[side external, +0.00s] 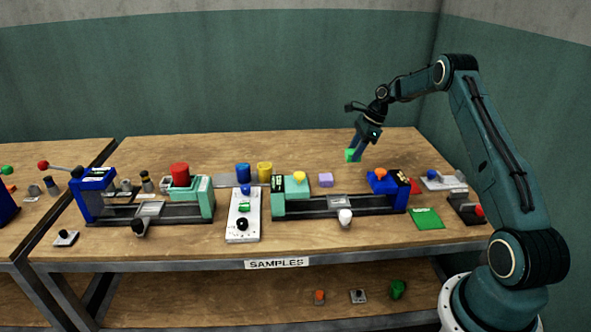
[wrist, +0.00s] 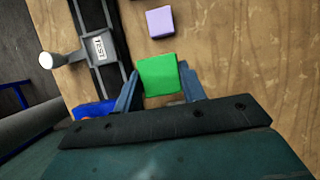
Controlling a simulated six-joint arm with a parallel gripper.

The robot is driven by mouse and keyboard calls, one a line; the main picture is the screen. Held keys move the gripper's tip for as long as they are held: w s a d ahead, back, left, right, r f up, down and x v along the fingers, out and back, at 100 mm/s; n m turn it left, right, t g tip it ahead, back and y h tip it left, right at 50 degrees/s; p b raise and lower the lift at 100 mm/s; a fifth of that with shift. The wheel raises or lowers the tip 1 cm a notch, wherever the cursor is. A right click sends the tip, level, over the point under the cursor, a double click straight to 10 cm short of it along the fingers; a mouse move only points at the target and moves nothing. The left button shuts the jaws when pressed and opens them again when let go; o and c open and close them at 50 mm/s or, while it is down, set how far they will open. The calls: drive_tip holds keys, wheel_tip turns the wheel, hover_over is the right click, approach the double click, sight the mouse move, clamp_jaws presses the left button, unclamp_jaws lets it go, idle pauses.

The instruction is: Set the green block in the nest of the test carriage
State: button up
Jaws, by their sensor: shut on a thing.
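The green block (side external: 350,156) is between the fingers of my gripper (side external: 354,150), held above the back right of the table. In the wrist view the green block (wrist: 158,74) sits between both fingertips of my gripper (wrist: 160,82), which is shut on it. The test carriage (side external: 339,203) is a grey piece on the dark rail of the right press, with a white knob. In the wrist view the carriage (wrist: 102,47) bears a TEST label and lies to the left of the block. The inside of its nest is too small to make out.
A lavender block (side external: 325,180) lies behind the right press, whose ends are a mint housing (side external: 291,193) and a blue housing (side external: 388,186). A white control panel (side external: 243,215) stands between the presses. A green mat (side external: 427,219) lies at front right. The back of the table is clear.

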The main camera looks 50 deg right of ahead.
drive_tip(key=s+a, duration=0.4)
drive_tip(key=a, duration=0.9)
drive_tip(key=shift+a+f, duration=0.1)
drive_tip(key=shift+f, duration=0.1)
drive_tip(key=shift+w+f, duration=0.1)
drive_tip(key=shift+f, duration=2.7)
drive_tip(key=shift+f, duration=0.75)
idle(0.4)
drive_tip(key=o, duration=1)
drive_tip(key=shift+r, duration=0.1)
